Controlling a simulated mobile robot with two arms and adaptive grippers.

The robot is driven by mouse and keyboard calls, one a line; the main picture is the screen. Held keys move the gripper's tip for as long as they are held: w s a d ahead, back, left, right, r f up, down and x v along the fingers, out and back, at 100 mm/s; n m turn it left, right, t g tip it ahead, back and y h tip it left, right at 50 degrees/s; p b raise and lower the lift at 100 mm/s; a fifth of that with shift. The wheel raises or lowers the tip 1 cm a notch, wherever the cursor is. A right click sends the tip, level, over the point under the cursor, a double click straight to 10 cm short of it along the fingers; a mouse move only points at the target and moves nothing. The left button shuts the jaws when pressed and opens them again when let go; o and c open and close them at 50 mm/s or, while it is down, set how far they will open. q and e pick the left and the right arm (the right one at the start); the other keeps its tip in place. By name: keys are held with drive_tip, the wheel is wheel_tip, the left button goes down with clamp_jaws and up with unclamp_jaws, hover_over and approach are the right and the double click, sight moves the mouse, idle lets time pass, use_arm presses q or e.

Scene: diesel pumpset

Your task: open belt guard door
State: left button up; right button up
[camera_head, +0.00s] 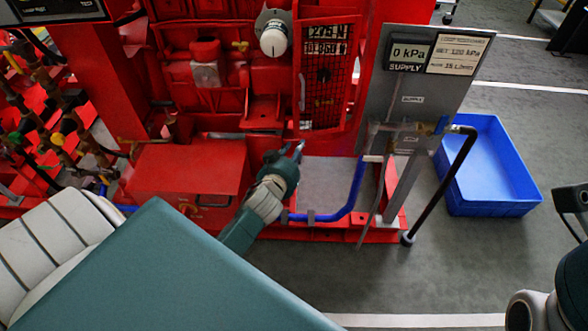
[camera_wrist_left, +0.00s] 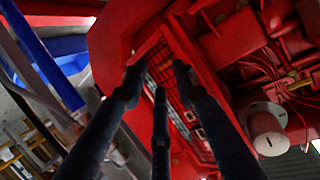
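The belt guard door (camera_head: 328,90) is a red framed panel with black mesh, upright in the red pumpset at top centre of the head view. It looks closed or nearly so; I cannot tell which. Any contact is unclear. My right gripper does not show.
A grey panel with a pressure display (camera_head: 409,53) stands right of the door. A red box (camera_head: 187,171) is left of my gripper. A blue tray (camera_head: 490,205) sits on the floor at right.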

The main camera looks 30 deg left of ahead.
use_arm(q)
drive_tip(key=s+d+f+g+p, duration=0.1)
drive_tip(key=s+f, duration=0.1)
drive_tip(key=f, duration=0.3)
drive_tip(key=s+d+f+m+g+h+p, duration=0.1)
drive_tip(key=s+d+f, duration=0.1)
drive_tip(key=f, duration=0.2)
drive_tip(key=shift+s+f+g, duration=0.3)
drive_tip(key=shift+s+f, duration=0.05)
drive_tip(key=shift+s, duration=0.05)
